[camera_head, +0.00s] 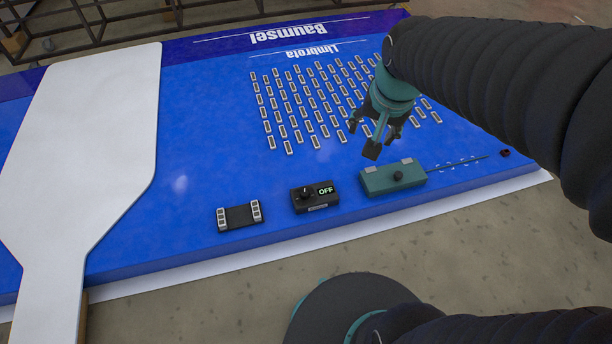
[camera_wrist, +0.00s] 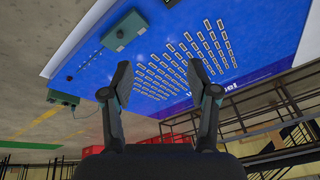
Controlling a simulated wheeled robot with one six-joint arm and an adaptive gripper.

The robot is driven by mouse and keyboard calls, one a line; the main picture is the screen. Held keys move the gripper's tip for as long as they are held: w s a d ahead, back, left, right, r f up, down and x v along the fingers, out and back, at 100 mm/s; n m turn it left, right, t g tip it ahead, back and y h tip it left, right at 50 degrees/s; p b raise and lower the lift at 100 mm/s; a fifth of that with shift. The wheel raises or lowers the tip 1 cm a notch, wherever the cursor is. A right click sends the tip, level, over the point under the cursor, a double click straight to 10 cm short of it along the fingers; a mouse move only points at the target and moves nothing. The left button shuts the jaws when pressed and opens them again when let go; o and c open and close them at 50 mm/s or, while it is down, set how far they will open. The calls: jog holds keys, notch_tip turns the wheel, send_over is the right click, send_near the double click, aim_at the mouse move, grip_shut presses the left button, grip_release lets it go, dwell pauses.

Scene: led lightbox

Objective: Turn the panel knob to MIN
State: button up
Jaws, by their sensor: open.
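A small black box (camera_head: 322,204) sits near the front edge of the blue board. It has a round black knob (camera_head: 307,193) with a white mark and a lit display (camera_head: 326,190) reading OFF. A teal box (camera_head: 380,186) with a black knob (camera_head: 398,176) stands to its right; a teal box with a dark knob also shows in the wrist view (camera_wrist: 132,24). I cannot read any MIN mark. My gripper (camera_head: 375,136) is open and empty above the board, beyond the teal box. Its spread fingers show in the wrist view (camera_wrist: 158,66), touching nothing.
The blue board (camera_head: 200,130) carries rows of small light strips (camera_head: 290,114). A black piece with pale ends (camera_head: 238,216) lies left of the black box. A white panel (camera_head: 85,150) covers the left side. A thin rod (camera_head: 455,163) lies right of the teal box.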

jog(key=w+a+f+m+g, duration=0.1)
jog(key=w+a+f+m, duration=0.15)
jog(key=w+f, duration=0.4)
jog(key=m+g+b, duration=0.2)
jog(key=m+g, duration=0.1)
jog(key=m, duration=0.3)
send_over(304, 192)
notch_tip(304, 192, down, 27)
notch_tip(304, 192, down, 13)
jog(key=shift+s+d+r+b, duration=0.1)
jog(key=shift+b, duration=0.35)
jog(key=shift+c, duration=0.3)
grip_shut()
